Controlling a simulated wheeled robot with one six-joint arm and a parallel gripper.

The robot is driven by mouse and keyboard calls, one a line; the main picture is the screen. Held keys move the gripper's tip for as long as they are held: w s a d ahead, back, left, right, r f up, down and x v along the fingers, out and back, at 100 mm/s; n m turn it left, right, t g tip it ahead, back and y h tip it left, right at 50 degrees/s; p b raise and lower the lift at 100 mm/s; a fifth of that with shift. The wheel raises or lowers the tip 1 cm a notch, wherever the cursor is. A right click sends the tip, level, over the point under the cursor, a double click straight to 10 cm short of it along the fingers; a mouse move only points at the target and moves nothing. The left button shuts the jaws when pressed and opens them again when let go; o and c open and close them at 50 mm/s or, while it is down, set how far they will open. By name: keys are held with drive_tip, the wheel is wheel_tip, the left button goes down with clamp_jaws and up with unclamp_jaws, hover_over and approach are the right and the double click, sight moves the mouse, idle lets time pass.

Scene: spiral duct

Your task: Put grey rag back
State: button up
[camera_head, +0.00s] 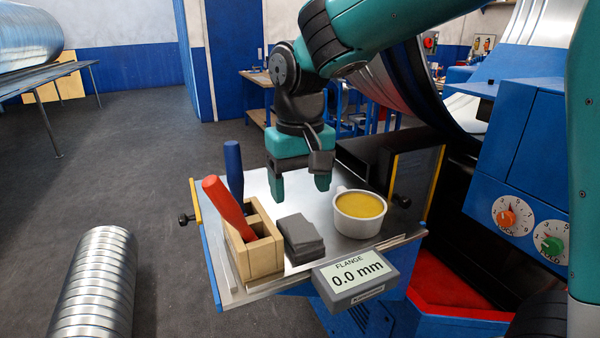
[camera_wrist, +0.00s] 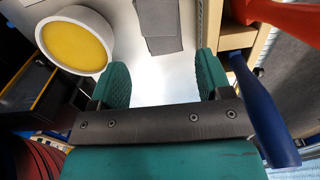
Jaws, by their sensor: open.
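The grey rag (camera_head: 300,238) lies folded on the metal tray table (camera_head: 278,194), between a wooden box and a white cup. It also shows in the wrist view (camera_wrist: 158,22) at the top, beyond my fingertips, partly cut off by the frame edge. My gripper (camera_head: 300,188) hangs above the table, behind the rag and apart from it. In the wrist view its two green fingers (camera_wrist: 163,75) are spread with only bare metal between them.
The wooden box (camera_head: 262,252) holds a red-handled tool (camera_head: 226,206) and a blue-handled tool (camera_head: 233,166). The white cup (camera_head: 360,222) holds yellow stuff. A display (camera_head: 356,280) reading 0.0 mm sits at the table's front edge. Blue machine (camera_head: 520,150) stands right.

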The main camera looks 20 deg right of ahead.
drive_tip(key=s+a+n+y, duration=0.2)
drive_tip(key=s+n, duration=0.1)
drive_tip(key=s, duration=0.6)
drive_tip(key=s+a+f+n+y, duration=0.1)
drive_tip(key=s+n, duration=0.3)
drive_tip(key=s, duration=0.5)
drive_tip(key=shift+s+a+f+y, duration=0.15)
drive_tip(key=shift+s+a+y, duration=0.1)
drive_tip(key=shift+a+y, duration=0.45)
